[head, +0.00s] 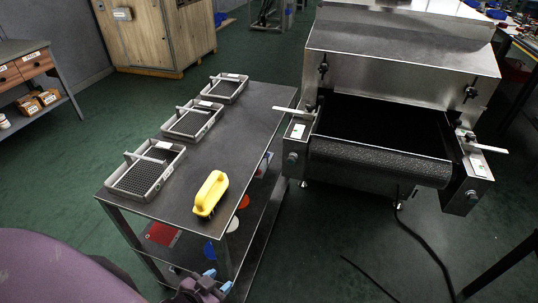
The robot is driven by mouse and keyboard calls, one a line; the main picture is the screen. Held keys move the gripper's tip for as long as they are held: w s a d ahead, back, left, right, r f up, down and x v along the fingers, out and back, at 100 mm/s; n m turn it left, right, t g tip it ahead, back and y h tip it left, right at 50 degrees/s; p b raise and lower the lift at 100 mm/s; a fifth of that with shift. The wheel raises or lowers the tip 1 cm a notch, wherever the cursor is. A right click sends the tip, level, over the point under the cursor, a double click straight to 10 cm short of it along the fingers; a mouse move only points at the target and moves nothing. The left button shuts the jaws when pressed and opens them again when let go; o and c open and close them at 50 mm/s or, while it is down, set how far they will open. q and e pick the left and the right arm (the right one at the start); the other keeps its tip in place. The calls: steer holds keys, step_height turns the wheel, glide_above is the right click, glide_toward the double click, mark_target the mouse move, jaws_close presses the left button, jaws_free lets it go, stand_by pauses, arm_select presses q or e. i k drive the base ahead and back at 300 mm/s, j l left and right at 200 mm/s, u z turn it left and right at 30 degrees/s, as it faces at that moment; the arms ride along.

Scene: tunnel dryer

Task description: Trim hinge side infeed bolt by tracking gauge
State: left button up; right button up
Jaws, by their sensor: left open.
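The tunnel dryer (400,60) stands at the right with its dark mesh infeed belt (380,160) facing me. A bolt with a round head (292,158) sits on the left end bracket, and another bolt (471,196) on the right one. Small white plates with green marks, seemingly tracking gauges, lie on the left bracket (298,131) and right bracket (478,164). I cannot tell which side is the hinge side. My left gripper (217,281) is open and empty at the bottom edge, low beside the cart and well away from the bolts. My right gripper is out of view.
A dark metal cart (240,135) carries several mesh trays and a yellow-handled brush (210,194); its lower shelf holds coloured items. A black cable (430,245) runs over the green floor by the dryer.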

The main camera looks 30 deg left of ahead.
mark_target(291, 160)
steer(key=l+u, duration=0.1)
steer(key=u, duration=1.2)
steer(key=i+l, duration=0.1)
steer(key=l, duration=0.65)
steer(key=l+u, duration=0.1)
steer(key=l, duration=0.65)
steer(key=z, duration=1.45)
steer(key=u, duration=1.4)
steer(key=i, duration=0.05)
